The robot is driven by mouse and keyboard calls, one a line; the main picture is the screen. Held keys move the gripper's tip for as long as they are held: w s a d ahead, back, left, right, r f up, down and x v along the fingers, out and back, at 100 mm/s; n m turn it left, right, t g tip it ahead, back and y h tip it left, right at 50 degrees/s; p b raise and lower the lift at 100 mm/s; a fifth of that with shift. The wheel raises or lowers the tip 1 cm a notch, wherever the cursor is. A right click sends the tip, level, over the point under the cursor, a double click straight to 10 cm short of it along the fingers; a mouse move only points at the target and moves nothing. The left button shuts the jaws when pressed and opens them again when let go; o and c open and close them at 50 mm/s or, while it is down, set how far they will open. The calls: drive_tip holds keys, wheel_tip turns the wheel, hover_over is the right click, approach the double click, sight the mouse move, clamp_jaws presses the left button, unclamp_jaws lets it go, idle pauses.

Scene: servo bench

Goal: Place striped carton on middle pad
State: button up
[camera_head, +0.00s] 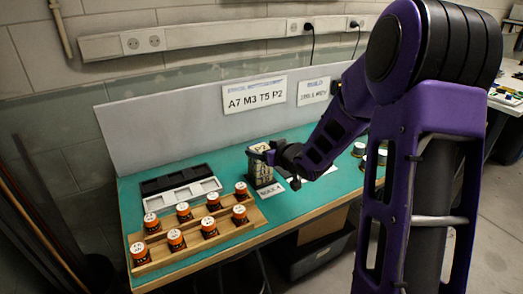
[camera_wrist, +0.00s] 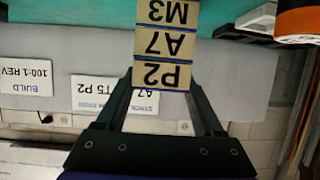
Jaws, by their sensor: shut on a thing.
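My gripper (camera_head: 268,155) is at the upper part of a stack of labelled blocks (camera_head: 262,172) on the green bench. In the wrist view, which is upside down, my gripper (camera_wrist: 163,84) has its fingers at both sides of a tan block marked P2 (camera_wrist: 160,75). Tan blocks marked A7 (camera_wrist: 163,44) and M3 (camera_wrist: 166,12) line up with it, with thin dark blue seams between them. I cannot tell whether P2 rests on A7. I can make out no striped carton and no pad identifiable as the middle one.
A wooden stepped rack (camera_head: 200,238) holds several orange-and-black jars at the front left. Behind it lie a black tray (camera_head: 175,180) and a white tray (camera_head: 183,196). White-topped cans (camera_head: 359,149) stand at right. A sign reading A7 M3 T5 P2 (camera_head: 254,96) is on the back panel.

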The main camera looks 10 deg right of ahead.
drive_tip(key=o, duration=1.4)
